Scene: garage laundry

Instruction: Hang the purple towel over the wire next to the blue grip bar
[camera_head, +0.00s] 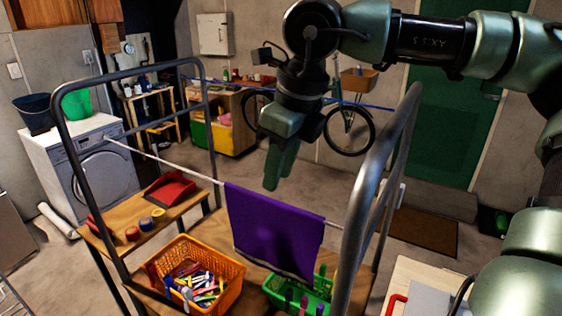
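The purple towel (275,229) hangs draped over the pale wire (170,163), which runs between the two sides of a grey metal tube frame (62,130). The towel sits toward the right part of the wire, and its lower edge hangs by the green basket. A thin blue bar or line (350,104) crosses behind, higher up. My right gripper (278,182) points down above and behind the towel, apart from it in the picture. Its green fingers overlap in this view, so their opening is unclear, and I see nothing held. My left gripper is not in view.
An orange basket (238,283) of clothes pegs and a green basket (322,285) stand on a wooden shelf below the towel. A red dustpan (170,188) and tape rolls (145,223) lie at left. A washing machine (90,172) stands behind. The frame's right tube (365,200) is close by.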

